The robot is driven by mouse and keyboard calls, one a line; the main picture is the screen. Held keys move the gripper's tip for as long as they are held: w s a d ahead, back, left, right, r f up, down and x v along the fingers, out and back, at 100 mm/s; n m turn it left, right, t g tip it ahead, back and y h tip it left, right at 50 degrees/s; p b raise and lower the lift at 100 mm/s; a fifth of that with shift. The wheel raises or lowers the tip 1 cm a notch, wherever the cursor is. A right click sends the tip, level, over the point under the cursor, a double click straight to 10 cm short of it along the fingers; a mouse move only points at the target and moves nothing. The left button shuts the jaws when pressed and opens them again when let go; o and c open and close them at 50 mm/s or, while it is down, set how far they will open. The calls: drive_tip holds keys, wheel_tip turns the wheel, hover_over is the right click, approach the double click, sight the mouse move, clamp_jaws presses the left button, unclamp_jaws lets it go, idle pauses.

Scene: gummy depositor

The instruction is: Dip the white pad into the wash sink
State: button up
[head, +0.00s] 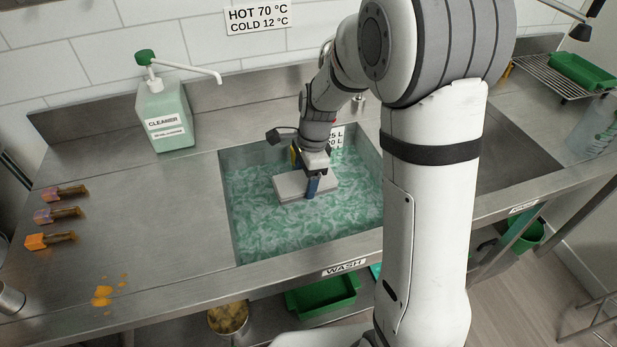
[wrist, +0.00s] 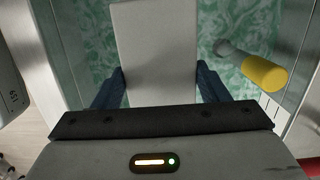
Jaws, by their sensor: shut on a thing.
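The white pad (head: 291,187) is a flat pale block, also large in the wrist view (wrist: 155,40). My gripper (head: 313,180) is shut on it, with a blue finger on each side in the wrist view (wrist: 161,85). The pad is over the wash sink (head: 226,205), close to the green foamy water (head: 270,225). I cannot tell whether its underside touches the water. The sink carries a WASH label on its front edge.
A cleaner bottle (head: 165,115) with a pump stands left of the sink. Several small brushes (head: 58,214) and orange spots (head: 102,294) are on the left counter. A yellow-ended object (wrist: 264,73) is beside the pad. A second basin (head: 510,155) is at right.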

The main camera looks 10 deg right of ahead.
idle(0.3)
wheel_tip(320, 180, up, 5)
drive_tip(key=p, duration=0.4)
idle(0.5)
